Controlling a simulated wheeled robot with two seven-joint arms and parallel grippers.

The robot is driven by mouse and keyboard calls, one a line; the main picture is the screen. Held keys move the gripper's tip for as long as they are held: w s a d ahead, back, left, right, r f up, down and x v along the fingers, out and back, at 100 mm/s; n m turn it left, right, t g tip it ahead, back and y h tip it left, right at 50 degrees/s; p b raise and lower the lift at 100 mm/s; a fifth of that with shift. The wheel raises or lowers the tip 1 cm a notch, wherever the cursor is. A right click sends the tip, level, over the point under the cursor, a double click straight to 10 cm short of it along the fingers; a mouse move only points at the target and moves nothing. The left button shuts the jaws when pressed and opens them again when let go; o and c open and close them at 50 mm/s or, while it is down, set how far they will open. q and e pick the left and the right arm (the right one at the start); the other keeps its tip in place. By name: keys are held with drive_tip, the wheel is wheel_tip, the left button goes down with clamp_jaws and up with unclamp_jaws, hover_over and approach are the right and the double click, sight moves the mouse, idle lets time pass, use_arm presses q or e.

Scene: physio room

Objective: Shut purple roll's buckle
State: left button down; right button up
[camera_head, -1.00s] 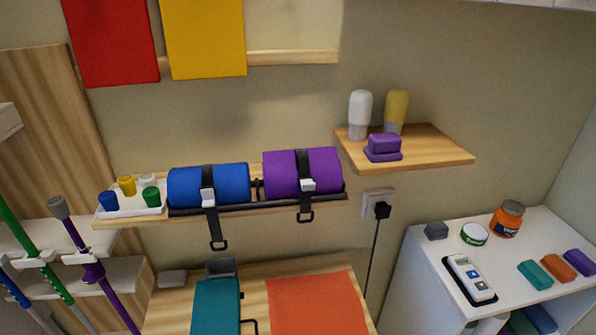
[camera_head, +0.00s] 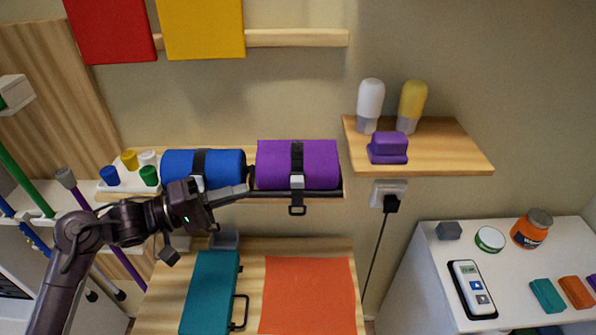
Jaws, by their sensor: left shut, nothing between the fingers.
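The purple roll (camera_head: 325,165) lies on the wall shelf, right of the blue roll (camera_head: 225,163). A black strap runs down over its middle to a pale grey buckle (camera_head: 297,182) on its front. Below the buckle, a short strap end with a black loop (camera_head: 297,210) hangs over the shelf edge. Whether the buckle is shut is too small to tell. My left gripper (camera_head: 246,190) is shut and empty, pointing right in front of the blue roll's lower edge, left of the purple roll's buckle. It hides the blue roll's buckle. My right gripper is not in view.
A tray of coloured pegs (camera_head: 130,185) stands left. A higher shelf (camera_head: 450,150) holds two bottles and a purple block. Below is a table with a teal case (camera_head: 210,290) and orange mat (camera_head: 308,295).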

sight(284, 178)
use_arm(q)
drive_tip(key=shift+s+a+r, duration=0.1)
drive_tip(key=shift+s+r, duration=0.1)
drive_tip(key=shift+r, duration=0.15)
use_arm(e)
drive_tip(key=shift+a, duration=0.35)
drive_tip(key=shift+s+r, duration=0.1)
